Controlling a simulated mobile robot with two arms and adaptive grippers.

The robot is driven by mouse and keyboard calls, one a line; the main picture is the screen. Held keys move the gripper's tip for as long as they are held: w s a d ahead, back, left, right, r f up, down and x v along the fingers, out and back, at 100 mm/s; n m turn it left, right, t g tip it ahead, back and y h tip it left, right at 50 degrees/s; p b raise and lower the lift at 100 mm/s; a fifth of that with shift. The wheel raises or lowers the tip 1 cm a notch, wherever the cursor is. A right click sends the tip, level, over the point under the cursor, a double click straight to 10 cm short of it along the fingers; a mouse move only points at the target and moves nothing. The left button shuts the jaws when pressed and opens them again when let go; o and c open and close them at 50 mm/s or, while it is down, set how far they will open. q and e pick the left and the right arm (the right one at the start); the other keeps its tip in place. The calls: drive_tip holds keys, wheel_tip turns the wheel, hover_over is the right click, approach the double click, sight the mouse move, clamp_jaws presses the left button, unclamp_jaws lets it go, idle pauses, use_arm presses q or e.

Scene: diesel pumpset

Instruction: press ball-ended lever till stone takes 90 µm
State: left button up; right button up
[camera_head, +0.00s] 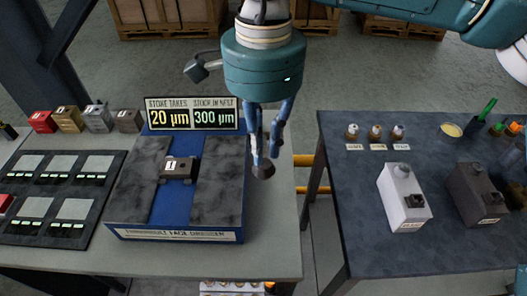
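The face dresser (180,236) is a blue base with two dark stone slabs (215,190) on the left bench. A grey block (178,168) marked 1 sits between the slabs. Its sign (192,114) reads stone takes 20 µm and stock in nest 300 µm. The lever's dark ball end (263,172) shows at the dresser's right side; the rest of the lever is hidden. My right gripper (265,155) points down just above the ball, its fingertips close together. I cannot tell whether they touch or grip the ball. My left gripper is not in view.
Small coloured blocks (70,120) stand at the back left, beside a dark tray (112,208) of grey plates. A gap separates bench and table.

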sight(265, 177)
drive_tip(key=shift+s+f+b, duration=0.15)
drive_tip(key=shift+f+b, duration=1.7)
drive_tip(key=shift+f, duration=0.35)
drive_tip(key=shift+s+d+f+b, duration=0.15)
drive_tip(key=shift+s+f+b, duration=0.2)
drive_tip(key=shift+f+b, duration=0.45)
drive_tip(key=shift+s+f+b, duration=0.4)
drive_tip(key=shift+f+b, duration=0.25)
drive_tip(key=shift+b, duration=0.1)
drive_tip(key=shift+s+f+b, duration=0.1)
drive_tip(key=shift+f+b, duration=0.25)
drive_tip(key=shift+f, duration=0.05)
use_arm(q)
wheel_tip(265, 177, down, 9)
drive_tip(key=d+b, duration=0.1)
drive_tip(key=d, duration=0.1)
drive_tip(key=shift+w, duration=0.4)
use_arm(e)
drive_tip(key=shift+s+f, duration=0.45)
drive_tip(key=shift+f, duration=0.25)
